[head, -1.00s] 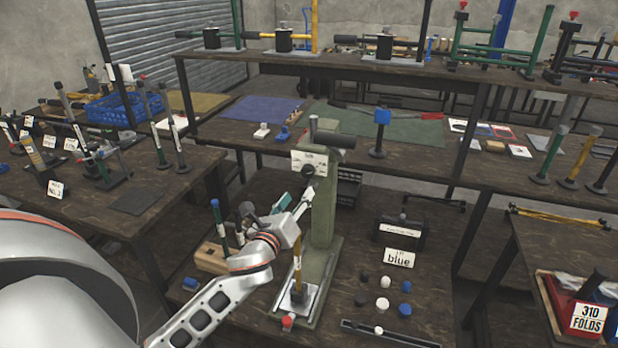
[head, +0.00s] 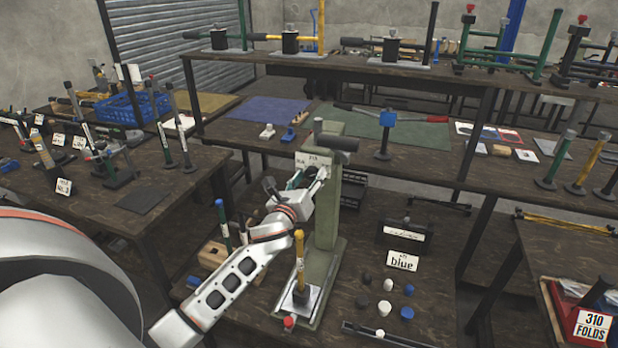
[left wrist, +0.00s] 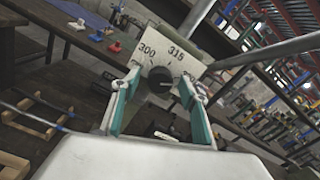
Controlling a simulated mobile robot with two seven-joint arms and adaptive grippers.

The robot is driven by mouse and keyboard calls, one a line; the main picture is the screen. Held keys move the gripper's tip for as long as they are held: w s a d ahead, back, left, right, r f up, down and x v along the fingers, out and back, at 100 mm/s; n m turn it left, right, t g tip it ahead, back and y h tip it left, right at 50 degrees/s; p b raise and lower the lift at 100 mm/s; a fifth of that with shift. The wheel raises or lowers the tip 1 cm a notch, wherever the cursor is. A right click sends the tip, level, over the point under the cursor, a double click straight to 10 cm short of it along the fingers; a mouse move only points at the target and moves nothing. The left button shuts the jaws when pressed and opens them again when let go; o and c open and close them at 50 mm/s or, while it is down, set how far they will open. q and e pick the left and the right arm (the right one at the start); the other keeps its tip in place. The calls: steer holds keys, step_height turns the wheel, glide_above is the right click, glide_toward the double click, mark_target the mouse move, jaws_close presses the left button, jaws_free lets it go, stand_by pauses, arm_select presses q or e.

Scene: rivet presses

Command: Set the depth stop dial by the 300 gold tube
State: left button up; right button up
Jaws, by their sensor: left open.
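The green press (head: 327,200) stands on the middle bench. Its white dial plate (head: 314,160) is high on the column, and the plate's 300 and 315 marks show in the left wrist view (left wrist: 172,52). The black dial knob (left wrist: 160,80) is at the plate's lower middle; I cannot make out its exact setting. My left gripper (head: 307,177) is at the plate, with its teal fingers open on either side of the knob. I cannot tell whether they touch it. The gold tube (head: 299,262) stands upright on the press base below. My right gripper is out of view.
A black box (head: 403,234) and a "blue" card (head: 403,261) stand right of the press, with several black, white and blue caps before them. Shelves rise behind.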

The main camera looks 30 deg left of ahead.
arm_select(q)
steer(key=c, duration=1.1)
steer(key=shift+n, duration=0.3)
steer(key=n, duration=0.4)
steer(key=shift+n, duration=0.3)
steer(key=n, duration=1.1)
steer(key=shift+f+n, duration=0.1)
steer(key=shift+n, duration=0.3)
steer(key=n, duration=0.6)
steer(key=shift+n, duration=0.3)
